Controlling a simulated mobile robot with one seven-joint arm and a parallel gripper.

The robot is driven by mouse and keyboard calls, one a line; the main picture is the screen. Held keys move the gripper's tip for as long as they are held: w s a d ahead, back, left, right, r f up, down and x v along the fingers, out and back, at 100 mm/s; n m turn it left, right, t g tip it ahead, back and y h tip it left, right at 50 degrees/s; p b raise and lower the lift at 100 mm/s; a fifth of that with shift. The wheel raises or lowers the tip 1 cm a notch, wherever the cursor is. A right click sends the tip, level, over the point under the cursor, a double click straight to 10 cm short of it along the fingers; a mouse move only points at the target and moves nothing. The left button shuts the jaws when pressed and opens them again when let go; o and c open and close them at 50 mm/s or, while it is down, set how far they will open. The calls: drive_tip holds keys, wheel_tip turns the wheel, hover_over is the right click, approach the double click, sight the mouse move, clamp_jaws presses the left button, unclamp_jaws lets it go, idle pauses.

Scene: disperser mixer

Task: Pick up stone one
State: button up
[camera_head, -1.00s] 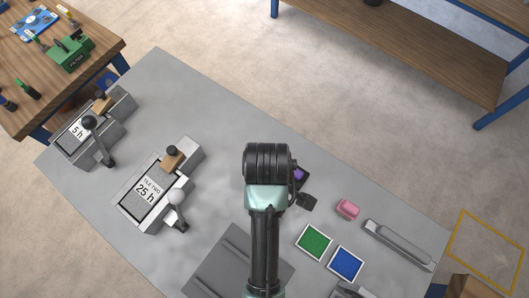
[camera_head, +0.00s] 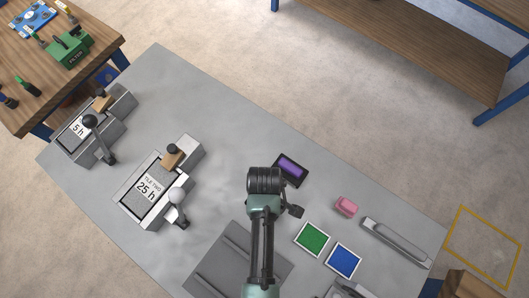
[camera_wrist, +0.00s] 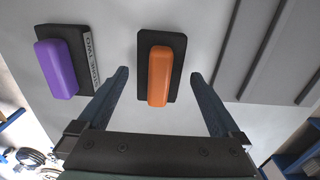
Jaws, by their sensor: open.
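An orange block (camera_wrist: 159,76) sits on a black base in the wrist view; no label shows on it. A purple block (camera_wrist: 56,69) sits on a second black base to its left, with a label reading "STONE TWO" upside down. The purple block also shows in the head view (camera_head: 291,167), just beyond my arm. My gripper (camera_wrist: 159,74) is open and empty, its fingers pointing toward the orange block's base, one on either side in the picture. Whether they are level with the block is unclear. In the head view my arm hides the orange block.
On the grey table, a green pad (camera_head: 312,239), a blue pad (camera_head: 344,261), a pink block (camera_head: 346,207) and a long grey holder (camera_head: 396,242) lie right of my arm. Two lever devices, marked 25 h (camera_head: 150,190) and 5 h (camera_head: 80,130), stand left. A grey plate (camera_head: 225,265) lies nearby.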

drive_tip(key=shift+f, duration=0.85)
clamp_jaws()
drive_tip(key=shift+w+r, duration=0.1)
wheel_tip(320, 180, up, 10)
drive_tip(key=shift+f, duration=0.1)
idle(0.3)
